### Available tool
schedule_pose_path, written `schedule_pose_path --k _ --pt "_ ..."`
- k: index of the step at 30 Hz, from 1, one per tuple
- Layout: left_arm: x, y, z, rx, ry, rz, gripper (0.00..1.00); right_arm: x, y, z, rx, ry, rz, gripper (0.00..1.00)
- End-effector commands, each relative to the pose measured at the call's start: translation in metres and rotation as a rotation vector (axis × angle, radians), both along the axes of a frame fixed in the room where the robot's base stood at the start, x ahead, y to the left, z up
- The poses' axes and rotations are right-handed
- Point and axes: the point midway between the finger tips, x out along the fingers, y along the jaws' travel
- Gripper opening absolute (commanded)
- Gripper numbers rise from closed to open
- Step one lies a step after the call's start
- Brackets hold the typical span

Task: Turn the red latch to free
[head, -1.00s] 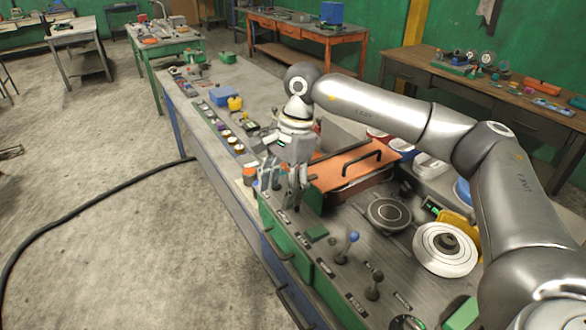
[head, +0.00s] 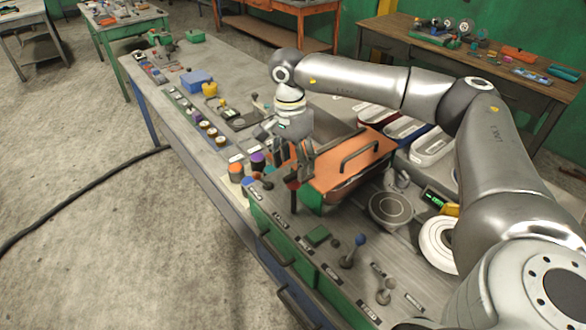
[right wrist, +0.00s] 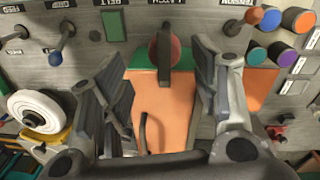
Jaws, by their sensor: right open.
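The red latch (head: 293,184) stands on the bench's control strip, beside the orange lid. In the right wrist view the red latch (right wrist: 165,48) has a round dark red head and a grey lever pointing toward the lid. My right gripper (head: 290,163) is open, just above the latch in the head view. In the right wrist view the latch lies between the open fingers of my right gripper (right wrist: 160,75), toward their tips. I cannot tell whether either finger touches it. A label beside it is partly cut off. My left gripper is out of view.
The orange lid (head: 345,168) with a black handle is close to the gripper. Purple (head: 257,160) and orange (head: 236,172) knobs are left.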

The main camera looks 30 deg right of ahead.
Motion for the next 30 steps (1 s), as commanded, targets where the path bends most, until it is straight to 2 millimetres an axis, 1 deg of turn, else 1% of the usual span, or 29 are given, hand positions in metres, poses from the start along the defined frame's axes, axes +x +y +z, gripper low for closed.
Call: schedule_pose_path --k 1,5,8,9,12,14,17,20,25,30 --pt "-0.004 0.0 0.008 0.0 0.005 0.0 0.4 -0.001 0.0 -0.006 0.0 0.005 0.0 0.56" --pt "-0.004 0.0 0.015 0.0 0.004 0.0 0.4 -0.002 0.0 -0.027 -0.001 0.003 0.0 0.56" --pt "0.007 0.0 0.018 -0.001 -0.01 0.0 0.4 -0.002 0.0 -0.038 0.0 0.003 -0.001 0.56" --pt "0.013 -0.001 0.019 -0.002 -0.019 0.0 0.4 -0.002 0.0 -0.041 0.002 0.001 -0.001 0.56" --pt "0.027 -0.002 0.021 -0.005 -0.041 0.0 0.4 -0.002 0.0 -0.045 0.001 0.0 -0.001 0.56" --pt "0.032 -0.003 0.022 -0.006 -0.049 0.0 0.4 -0.002 0.0 -0.046 0.001 -0.001 0.0 0.56" --pt "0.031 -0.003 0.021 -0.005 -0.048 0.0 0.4 -0.002 0.0 -0.047 0.001 -0.001 0.0 0.56" --pt "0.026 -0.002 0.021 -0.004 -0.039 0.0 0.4 -0.002 0.0 -0.047 0.001 -0.001 0.0 0.55" --pt "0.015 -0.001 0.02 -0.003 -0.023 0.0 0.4 -0.002 0.0 -0.046 0.001 -0.001 0.0 0.33" --pt "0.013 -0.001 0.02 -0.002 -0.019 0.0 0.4 -0.002 0.0 -0.046 0.001 -0.001 0.0 0.11"
